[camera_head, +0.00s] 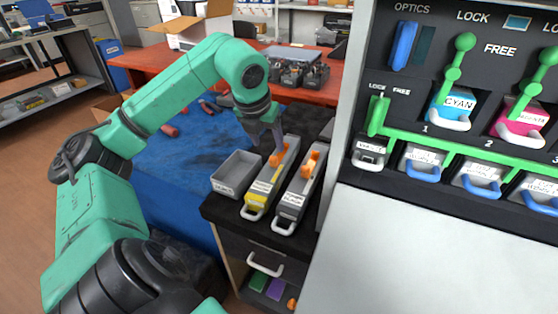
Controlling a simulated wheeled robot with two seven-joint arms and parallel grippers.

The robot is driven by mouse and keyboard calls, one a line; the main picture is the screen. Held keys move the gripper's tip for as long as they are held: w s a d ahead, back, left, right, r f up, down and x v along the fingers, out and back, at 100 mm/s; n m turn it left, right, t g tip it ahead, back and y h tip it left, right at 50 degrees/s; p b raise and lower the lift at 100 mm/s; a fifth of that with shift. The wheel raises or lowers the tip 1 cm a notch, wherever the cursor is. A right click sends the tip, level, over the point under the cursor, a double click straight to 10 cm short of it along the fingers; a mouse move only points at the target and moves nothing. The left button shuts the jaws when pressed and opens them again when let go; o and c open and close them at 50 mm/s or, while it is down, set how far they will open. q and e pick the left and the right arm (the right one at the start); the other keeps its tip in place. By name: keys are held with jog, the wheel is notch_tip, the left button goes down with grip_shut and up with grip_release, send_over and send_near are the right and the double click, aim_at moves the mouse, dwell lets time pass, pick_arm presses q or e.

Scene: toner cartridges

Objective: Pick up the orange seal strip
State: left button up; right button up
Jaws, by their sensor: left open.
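An orange seal strip (277,157) stands up from the yellow-labelled toner cartridge (265,186). A second orange piece (309,161) stands on the grey cartridge (294,196) with a white label to its right. Both cartridges lie side by side on the dark top of a small cabinet. My left gripper (275,146) reaches down from above, right at the upper end of the strip on the yellow cartridge. It is open; its fingers look small and partly merge with the strip, so I cannot tell whether they touch it. My right gripper is not in view.
An open grey bin (238,174) stands left of the cartridges. The printer (458,106) with green levers and cyan and magenta cartridges rises close on the right. A red table (178,66) stands behind. A blue surface (180,165) lies left of the cabinet (238,236).

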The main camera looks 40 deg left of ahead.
aim_at(272, 158)
pick_arm(q)
jog(key=x, duration=0.8)
jog(key=shift+s+d+f, duration=0.15)
jog(key=shift+s+f, duration=0.05)
jog(key=shift+r, duration=0.1)
grip_shut()
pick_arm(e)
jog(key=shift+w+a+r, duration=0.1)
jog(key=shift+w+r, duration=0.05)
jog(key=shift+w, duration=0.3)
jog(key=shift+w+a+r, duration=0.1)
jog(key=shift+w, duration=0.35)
